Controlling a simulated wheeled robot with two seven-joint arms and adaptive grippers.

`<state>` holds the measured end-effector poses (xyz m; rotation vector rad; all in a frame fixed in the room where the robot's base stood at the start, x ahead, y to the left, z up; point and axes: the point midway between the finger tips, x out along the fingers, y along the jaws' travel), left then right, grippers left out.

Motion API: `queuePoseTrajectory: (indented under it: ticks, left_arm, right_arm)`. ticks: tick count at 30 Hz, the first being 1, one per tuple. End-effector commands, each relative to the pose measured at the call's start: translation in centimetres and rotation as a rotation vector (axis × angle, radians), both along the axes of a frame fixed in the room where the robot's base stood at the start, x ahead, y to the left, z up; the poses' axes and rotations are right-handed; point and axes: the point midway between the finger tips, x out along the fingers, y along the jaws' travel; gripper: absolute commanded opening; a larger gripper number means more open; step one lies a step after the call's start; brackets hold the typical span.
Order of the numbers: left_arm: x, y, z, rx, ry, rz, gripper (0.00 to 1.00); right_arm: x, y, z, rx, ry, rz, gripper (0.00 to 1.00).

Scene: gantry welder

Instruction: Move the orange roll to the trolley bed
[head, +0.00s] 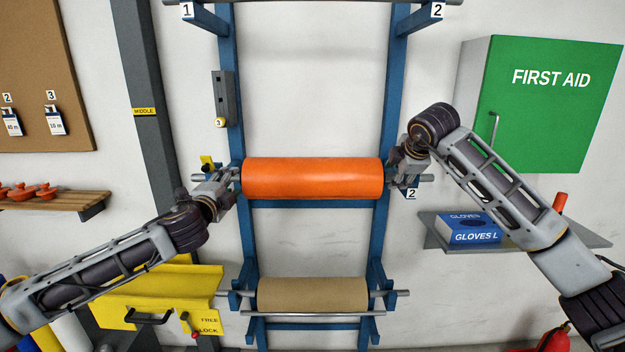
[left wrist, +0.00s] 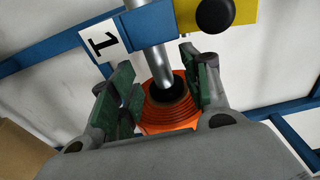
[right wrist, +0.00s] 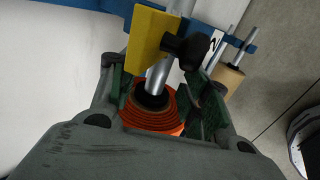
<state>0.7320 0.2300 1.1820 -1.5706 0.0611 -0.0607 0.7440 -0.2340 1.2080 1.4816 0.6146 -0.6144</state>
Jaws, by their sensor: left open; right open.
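The orange roll (head: 312,179) lies level on a metal bar across the middle of the blue rack. Its ringed left end shows in the left wrist view (left wrist: 172,114), and its right end in the right wrist view (right wrist: 152,115). My left gripper (head: 228,180) is open at the left end, its green-padded fingers either side of the bar (left wrist: 147,55). My right gripper (head: 400,172) is open at the right end, its fingers likewise either side of the bar (right wrist: 160,72). Whether any finger touches is unclear. I cannot identify a trolley bed for certain.
Yellow retainers with black knobs sit by the bar on the left (left wrist: 240,15) and right (right wrist: 152,42). A brown roll (head: 312,294) hangs below. A yellow unit (head: 160,297) marked FREE and LOCK stands lower left. A shelf (head: 590,240) and green cabinet (head: 560,120) flank my right arm.

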Motion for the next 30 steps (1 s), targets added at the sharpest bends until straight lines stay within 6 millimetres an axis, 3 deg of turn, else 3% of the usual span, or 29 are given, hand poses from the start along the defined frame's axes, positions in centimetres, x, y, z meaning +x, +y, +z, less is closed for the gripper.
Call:
queuePoseTrajectory:
  ticks: [12, 25, 30]
  left_arm:
    - [3.0, -0.3, 0.0, 0.0, 0.0, 0.0, 0.47]
    - [3.4, -0.3, 0.0, 0.0, 0.0, 0.0, 0.47]
    - [3.4, -0.3, 0.0, 0.0, 0.0, 0.0, 0.27]
  right_arm:
    - [2.1, 0.0, -2.2, 0.001, 0.001, 0.001, 0.47]
    - [2.4, 0.0, -2.4, 0.0, 0.0, 0.0, 0.47]
    - [2.4, 0.0, -2.4, 0.0, 0.0, 0.0, 0.27]
